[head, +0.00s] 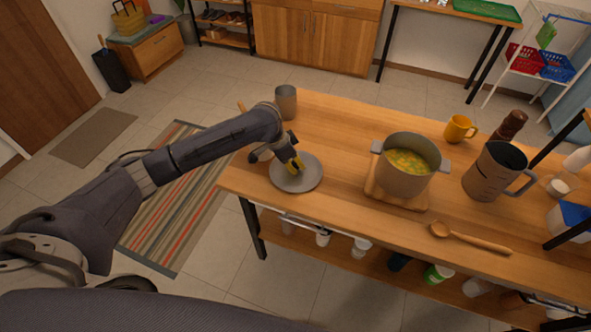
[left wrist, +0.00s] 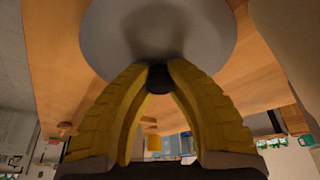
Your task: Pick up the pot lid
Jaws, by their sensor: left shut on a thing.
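The pot lid (head: 297,180) is a round grey disc at the left part of the wooden table. It also fills the top of the left wrist view (left wrist: 205,30). My left gripper (head: 294,166) is over the lid's middle. In the left wrist view its yellow fingers (left wrist: 159,78) are closed on the dark knob of the lid. I cannot tell whether the lid rests on the table or is just above it. The pot (head: 405,167), grey with yellow-green food inside, stands open on a wooden board to the right. My right gripper is not in view.
A metal cup (head: 286,102) stands behind the lid. A wooden spoon (head: 470,238) lies near the front edge. A large grey pitcher (head: 494,171), a yellow mug (head: 459,128) and a pepper mill (head: 510,126) stand on the right. The table between lid and pot is clear.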

